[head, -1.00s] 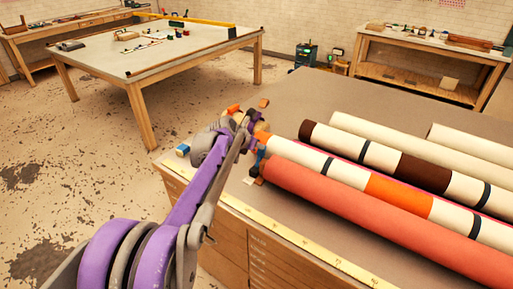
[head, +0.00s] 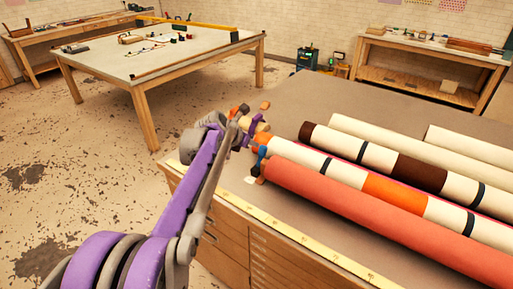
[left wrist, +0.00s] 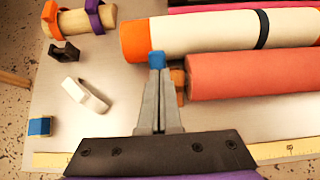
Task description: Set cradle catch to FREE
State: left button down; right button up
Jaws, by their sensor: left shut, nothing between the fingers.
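A small blue piece (left wrist: 157,59), perhaps the cradle catch, stands at the tips of my left gripper (left wrist: 156,72) in the left wrist view. A blue piece (head: 262,152) also shows by the roll ends in the head view. No FREE marking can be read, so I cannot tell its setting. My left gripper is shut and empty, its fingertips at or just before the blue piece; contact is unclear. A brown wooden block (left wrist: 178,78) sits right beside it, at the end of the coral roll (left wrist: 255,75). The cream roll with an orange end (left wrist: 215,35) lies behind. My right gripper is not in view.
Several long rolls cover the right of the cabinet top. A white piece (left wrist: 85,95), a dark brown block (left wrist: 64,53), a blue-ended block (left wrist: 39,126) and a banded wooden rod (left wrist: 74,22) lie left of the gripper. A yellow ruler strip (head: 300,240) runs along the front edge.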

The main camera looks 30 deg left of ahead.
pick_arm(q)
notch_tip(320, 180, up, 7)
jog(key=s, duration=0.2)
jog(key=shift+a, duration=0.3)
jog(key=shift+s, duration=0.1)
